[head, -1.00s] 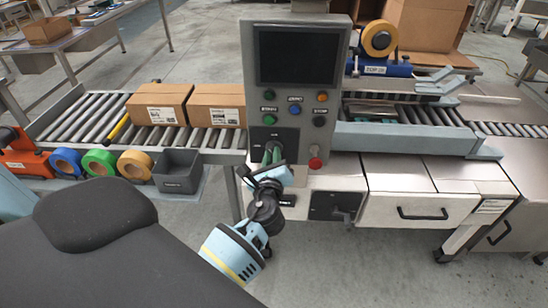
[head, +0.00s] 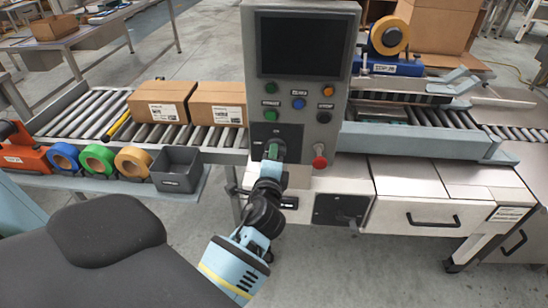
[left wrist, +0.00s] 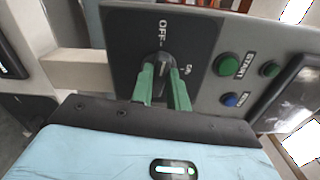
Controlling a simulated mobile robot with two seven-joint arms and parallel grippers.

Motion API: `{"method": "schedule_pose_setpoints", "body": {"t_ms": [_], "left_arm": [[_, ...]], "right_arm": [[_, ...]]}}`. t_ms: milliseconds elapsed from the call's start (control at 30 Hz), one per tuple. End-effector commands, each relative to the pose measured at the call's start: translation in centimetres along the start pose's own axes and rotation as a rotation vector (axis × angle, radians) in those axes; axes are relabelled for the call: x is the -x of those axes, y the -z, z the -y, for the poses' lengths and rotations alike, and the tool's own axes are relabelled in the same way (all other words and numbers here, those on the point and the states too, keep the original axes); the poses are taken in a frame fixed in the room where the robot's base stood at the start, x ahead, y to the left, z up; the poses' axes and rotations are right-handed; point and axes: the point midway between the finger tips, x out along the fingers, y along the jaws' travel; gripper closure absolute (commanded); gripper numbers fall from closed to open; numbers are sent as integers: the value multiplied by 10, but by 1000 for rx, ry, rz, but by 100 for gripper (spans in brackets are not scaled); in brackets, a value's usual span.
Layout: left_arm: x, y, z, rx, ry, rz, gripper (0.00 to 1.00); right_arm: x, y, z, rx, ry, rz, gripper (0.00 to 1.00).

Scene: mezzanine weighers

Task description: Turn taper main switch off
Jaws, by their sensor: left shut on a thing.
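The taper's main switch is a dark rotary knob (left wrist: 161,66) on a black plate (left wrist: 125,45) with OFF and On marks. In the left wrist view the OFF mark is above the knob and the On mark is to its right. A pale mark shows on the knob, but I cannot tell for sure which label it points at. My left gripper (head: 272,152) reaches the black plate on the grey control panel (head: 328,100). Its green fingers (left wrist: 162,86) are shut on the knob, one on each side, partly hiding it. My right gripper is not in view.
A green START button (left wrist: 228,65) and a blue button (left wrist: 235,100) sit beside the plate. A red button (head: 320,162) is right of my gripper. Cartons (head: 160,102) stand on the roller conveyor; tape rolls (head: 98,158) and a grey bin (head: 177,168) are left.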

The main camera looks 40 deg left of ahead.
Motion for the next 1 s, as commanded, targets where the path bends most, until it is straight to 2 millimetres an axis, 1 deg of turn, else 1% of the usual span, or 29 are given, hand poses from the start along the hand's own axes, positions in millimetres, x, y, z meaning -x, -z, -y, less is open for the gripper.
{"method": "schedule_pose_setpoints", "body": {"t_ms": [33, 300, 867, 900, 1000], "left_arm": [[0, 1, -3, 28, -4, 0, 100], [0, 1, -2, 134, -2, -1, 100], [0, 1, -2, 166, -2, -1, 100], [0, 1, -2, 166, -2, -1, 82], [0, 1, -1, 166, -2, -1, 69]], "right_arm": [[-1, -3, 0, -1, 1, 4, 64], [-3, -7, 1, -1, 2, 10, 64], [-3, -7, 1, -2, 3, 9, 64], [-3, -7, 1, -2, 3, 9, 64], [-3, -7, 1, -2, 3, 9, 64]]}}
